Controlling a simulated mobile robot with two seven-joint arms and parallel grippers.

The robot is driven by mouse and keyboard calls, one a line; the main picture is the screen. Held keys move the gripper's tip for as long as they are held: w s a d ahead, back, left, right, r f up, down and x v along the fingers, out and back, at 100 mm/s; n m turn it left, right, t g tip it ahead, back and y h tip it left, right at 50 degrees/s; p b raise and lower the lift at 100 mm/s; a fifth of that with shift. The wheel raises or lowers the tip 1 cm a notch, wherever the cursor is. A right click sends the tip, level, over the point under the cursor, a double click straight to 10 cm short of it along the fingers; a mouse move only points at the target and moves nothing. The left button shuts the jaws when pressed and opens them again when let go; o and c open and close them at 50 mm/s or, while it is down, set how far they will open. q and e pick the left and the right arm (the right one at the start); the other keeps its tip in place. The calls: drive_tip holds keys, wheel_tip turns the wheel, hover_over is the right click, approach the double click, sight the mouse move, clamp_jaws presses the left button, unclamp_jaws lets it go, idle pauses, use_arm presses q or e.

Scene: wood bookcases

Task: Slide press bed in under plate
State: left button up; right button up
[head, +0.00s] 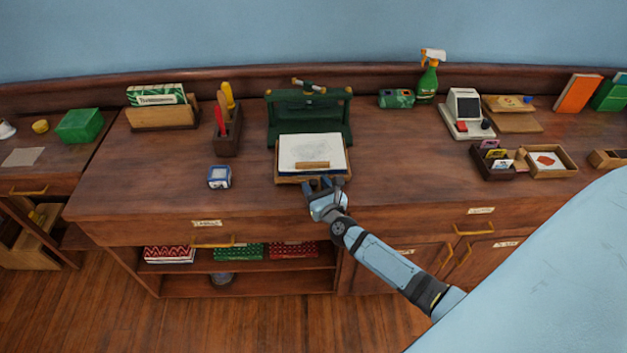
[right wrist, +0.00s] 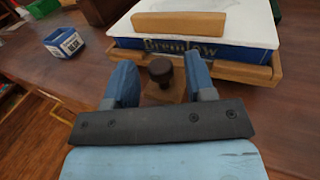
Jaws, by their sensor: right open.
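The green press (head: 309,112) stands at the back of the wooden cabinet top. Its bed (head: 278,180), a wooden tray, sticks out in front of the green frame. On the bed lies a blue-edged block with white sheets (head: 312,150) and a small wooden bar (head: 312,165) on top; the block's lettered front also shows in the right wrist view (right wrist: 190,50). A dark round knob (right wrist: 160,71) on a wooden tab juts from the bed's front. My right gripper (right wrist: 142,82) is open, its fingers on either side of the knob. I cannot tell whether they touch it. The plate is not clearly distinguishable. My left gripper is not in view.
A small blue-and-white box (head: 219,177) and a tool holder (head: 228,138) stand left of the press. A card reader (head: 466,117) and small trays (head: 548,161) stand to the right. The cabinet top is clear between press and trays.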

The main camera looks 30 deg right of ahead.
drive_tip(key=shift+w+d, duration=0.15)
drive_tip(key=shift+w, duration=0.7)
drive_tip(key=shift+c, duration=0.5)
clamp_jaws()
drive_tip(key=b, duration=0.4)
approach(312, 137)
drive_tip(key=a, duration=0.1)
drive_tip(key=w+a, duration=0.1)
drive_tip(key=w+a+f, duration=0.1)
drive_tip(key=shift+a+f, duration=0.1)
drive_tip(key=shift+a, duration=0.3)
drive_tip(key=w+d+b, duration=0.1)
drive_tip(key=w, duration=0.2)
drive_tip(key=w+d+b, duration=0.2)
drive_tip(key=w, duration=0.1)
drive_tip(key=w+d+b, duration=0.2)
drive_tip(key=w, duration=0.1)
drive_tip(key=shift+d, duration=0.25)
drive_tip(key=shift+w+d, duration=0.15)
drive_tip(key=shift+w, duration=0.05)
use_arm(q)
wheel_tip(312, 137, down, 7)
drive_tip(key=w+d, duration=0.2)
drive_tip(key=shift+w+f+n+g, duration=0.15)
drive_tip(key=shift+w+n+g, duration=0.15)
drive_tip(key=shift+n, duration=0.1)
use_arm(e)
drive_tip(key=shift+d+r, duration=0.1)
drive_tip(key=shift+r, duration=0.2)
